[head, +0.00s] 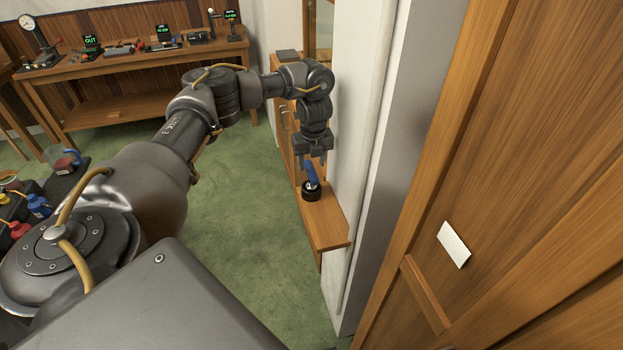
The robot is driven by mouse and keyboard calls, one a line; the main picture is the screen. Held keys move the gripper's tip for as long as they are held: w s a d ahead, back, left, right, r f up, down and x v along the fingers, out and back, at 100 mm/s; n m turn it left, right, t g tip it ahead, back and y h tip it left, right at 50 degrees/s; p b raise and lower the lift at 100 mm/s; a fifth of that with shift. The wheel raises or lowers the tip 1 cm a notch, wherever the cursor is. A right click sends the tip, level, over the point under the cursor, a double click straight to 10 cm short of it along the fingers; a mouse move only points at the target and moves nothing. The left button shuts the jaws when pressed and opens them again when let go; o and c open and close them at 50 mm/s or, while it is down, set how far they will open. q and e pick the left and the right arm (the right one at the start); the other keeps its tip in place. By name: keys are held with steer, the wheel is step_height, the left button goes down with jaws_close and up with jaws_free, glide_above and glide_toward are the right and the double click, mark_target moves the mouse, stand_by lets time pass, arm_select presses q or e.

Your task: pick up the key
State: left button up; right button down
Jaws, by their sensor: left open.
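The key appears to be the blue upright piece (311,175) standing at a round black holder (311,191) on a narrow wooden shelf (328,228). Its finer shape is too small to tell. My left gripper (312,160) points down right over the blue piece. Its fingers are open, one at each side of the blue piece's top. I cannot tell whether they touch it. My right gripper is out of view.
A white wall edge (365,150) rises close to the right of the shelf. A wooden door (520,170) with a white card (453,244) fills the right side. A workbench (140,65) with several instruments stands at the back left. Green floor (250,240) is clear below my arm.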

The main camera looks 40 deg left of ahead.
mark_target(311, 170)
arm_select(q)
step_height(311, 170, down, 4)
steer(key=shift+a+f+p, duration=0.15)
steer(key=shift+f+p, duration=0.1)
steer(key=shift+p, duration=0.6)
steer(key=shift+w+f, duration=0.1)
steer(key=shift+f, duration=0.15)
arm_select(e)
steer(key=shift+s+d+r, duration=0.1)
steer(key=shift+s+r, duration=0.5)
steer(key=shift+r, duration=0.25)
arm_select(q)
steer(key=shift+c, duration=0.4)
jaws_close()
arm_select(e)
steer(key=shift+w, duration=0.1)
